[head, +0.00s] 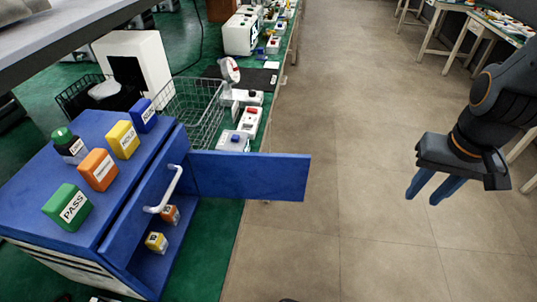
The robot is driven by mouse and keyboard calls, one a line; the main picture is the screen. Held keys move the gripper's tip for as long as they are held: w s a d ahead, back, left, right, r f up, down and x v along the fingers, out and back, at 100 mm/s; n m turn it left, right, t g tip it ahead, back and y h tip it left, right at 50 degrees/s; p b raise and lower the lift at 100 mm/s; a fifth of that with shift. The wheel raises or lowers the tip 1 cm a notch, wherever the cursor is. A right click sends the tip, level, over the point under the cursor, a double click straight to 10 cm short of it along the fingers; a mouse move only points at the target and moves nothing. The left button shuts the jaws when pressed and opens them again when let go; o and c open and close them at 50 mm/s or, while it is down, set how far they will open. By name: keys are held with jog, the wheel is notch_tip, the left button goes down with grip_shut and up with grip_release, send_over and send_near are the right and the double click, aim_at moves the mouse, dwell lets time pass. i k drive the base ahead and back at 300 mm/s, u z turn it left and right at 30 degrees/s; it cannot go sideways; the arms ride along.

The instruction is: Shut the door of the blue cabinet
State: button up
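The blue cabinet (98,128) stands on the green bench at the left. Its blue door (250,176) is swung wide open and sticks out to the right past the bench edge over the floor. A white handle (166,190) is on a blue front panel beside the opening. My gripper (422,199) hangs at the right over the floor, fingers pointing down. It is open and empty, well apart from the door.
Several labelled containers, including a green PASS one (67,207), stand on the cabinet top. Small orange (170,215) and yellow (156,242) containers sit inside. A wire basket (193,108) is behind the door. The floor (345,150) between door and gripper is clear.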

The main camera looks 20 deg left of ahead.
aim_at(230, 175)
jog(key=i, duration=3.05)
jog(key=u, duration=4.85)
jog(key=i, duration=0.5)
jog(key=u, duration=1.3)
jog(key=k, duration=0.3)
jog(key=z, duration=0.2)
